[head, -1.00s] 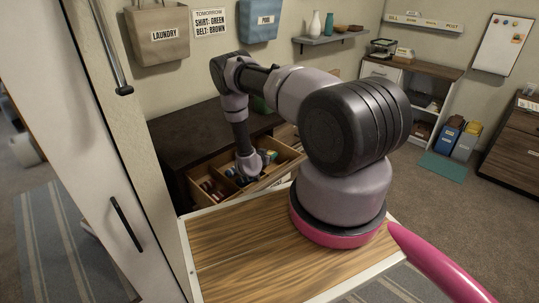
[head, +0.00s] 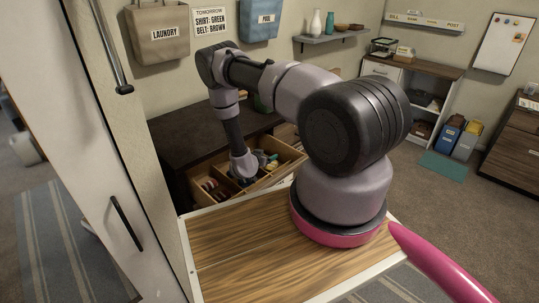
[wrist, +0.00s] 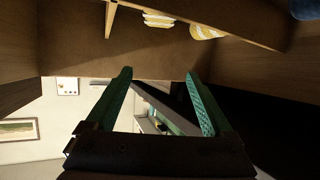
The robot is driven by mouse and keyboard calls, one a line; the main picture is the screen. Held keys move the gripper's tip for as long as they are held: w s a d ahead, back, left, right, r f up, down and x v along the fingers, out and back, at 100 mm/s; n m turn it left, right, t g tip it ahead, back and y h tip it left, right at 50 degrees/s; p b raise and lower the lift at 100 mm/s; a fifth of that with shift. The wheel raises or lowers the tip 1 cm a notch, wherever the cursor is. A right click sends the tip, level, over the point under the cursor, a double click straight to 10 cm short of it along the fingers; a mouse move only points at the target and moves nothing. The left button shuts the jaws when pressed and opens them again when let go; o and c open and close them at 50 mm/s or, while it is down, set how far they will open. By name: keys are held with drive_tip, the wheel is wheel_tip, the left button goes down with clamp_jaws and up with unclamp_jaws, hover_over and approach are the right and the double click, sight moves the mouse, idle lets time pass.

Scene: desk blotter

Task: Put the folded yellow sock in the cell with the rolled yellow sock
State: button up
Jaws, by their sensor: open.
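My gripper (wrist: 160,77) is open in the wrist view, its two green fingers wide apart with nothing between them. Two yellow-and-white striped socks show near the top of the wrist view, beyond the fingertips and apart from them. One sock (wrist: 158,19) looks flat and layered, like the folded one. The other sock (wrist: 205,31) looks rounder and is partly cut off by a wooden edge; I cannot tell for sure that it is rolled. In the head view my gripper's wrist is over the open drawer (head: 198,199), and its fingers are hidden.
Wooden dividers (wrist: 110,18) split the drawer into cells. Dark and reddish items (head: 211,187) lie in its left cell, and yellow and teal items (head: 270,160) lie to the right of my wrist.

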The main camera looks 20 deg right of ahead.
drive_tip(key=v, duration=0.7)
drive_tip(key=shift+a+r, duration=0.1)
